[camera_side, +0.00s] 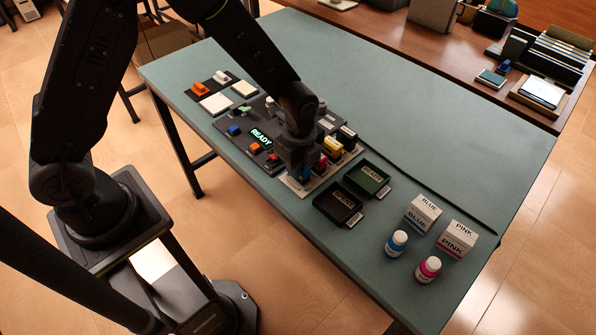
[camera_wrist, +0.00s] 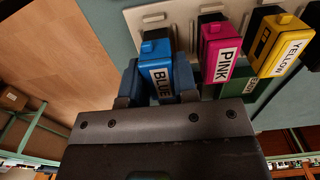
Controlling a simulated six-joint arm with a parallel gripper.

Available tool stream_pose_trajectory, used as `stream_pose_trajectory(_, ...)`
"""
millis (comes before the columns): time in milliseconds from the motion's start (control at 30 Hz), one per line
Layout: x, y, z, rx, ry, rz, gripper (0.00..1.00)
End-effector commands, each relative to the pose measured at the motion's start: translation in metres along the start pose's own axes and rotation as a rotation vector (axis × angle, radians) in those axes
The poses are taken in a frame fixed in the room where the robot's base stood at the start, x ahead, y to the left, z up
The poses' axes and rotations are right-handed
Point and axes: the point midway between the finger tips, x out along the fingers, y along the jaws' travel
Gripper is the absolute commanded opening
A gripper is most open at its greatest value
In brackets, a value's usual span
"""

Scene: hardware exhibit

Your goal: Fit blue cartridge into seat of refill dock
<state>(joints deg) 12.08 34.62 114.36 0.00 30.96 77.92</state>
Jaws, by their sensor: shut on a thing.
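The blue cartridge (camera_wrist: 158,68), labelled BLUE, is between the two fingers of my gripper (camera_wrist: 157,88) in the wrist view. My gripper is shut on it. In the side view my gripper (camera_side: 300,160) is low over the near end of the refill dock, and a little of the blue cartridge (camera_side: 305,173) shows below it. The dock's pale plate (camera_wrist: 137,22) lies behind the cartridge in the wrist view. The cartridge is lined up beside the pink cartridge (camera_wrist: 219,52) and the yellow cartridge (camera_wrist: 281,44). Its lower end is hidden, so I cannot tell how deep it sits.
Two dark trays (camera_side: 337,204) (camera_side: 366,180) stand just right of the dock. Blue and pink boxes (camera_side: 423,212) (camera_side: 457,240) and bottles (camera_side: 396,243) (camera_side: 428,269) stand farther right. A lit READY panel (camera_side: 261,138) is left of my gripper. The table's far side is clear.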

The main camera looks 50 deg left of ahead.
Motion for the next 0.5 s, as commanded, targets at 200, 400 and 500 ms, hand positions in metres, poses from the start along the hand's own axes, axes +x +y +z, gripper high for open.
stream_pose_trajectory(200, -0.018, 0.0, 0.0, 0.0, 0.0, -0.001, 0.08)
stream_pose_trajectory(400, -0.033, 0.0, 0.0, 0.0, 0.0, -0.002, 0.08)
stream_pose_trajectory(500, -0.041, 0.0, 0.0, 0.0, 0.0, -0.001, 0.08)
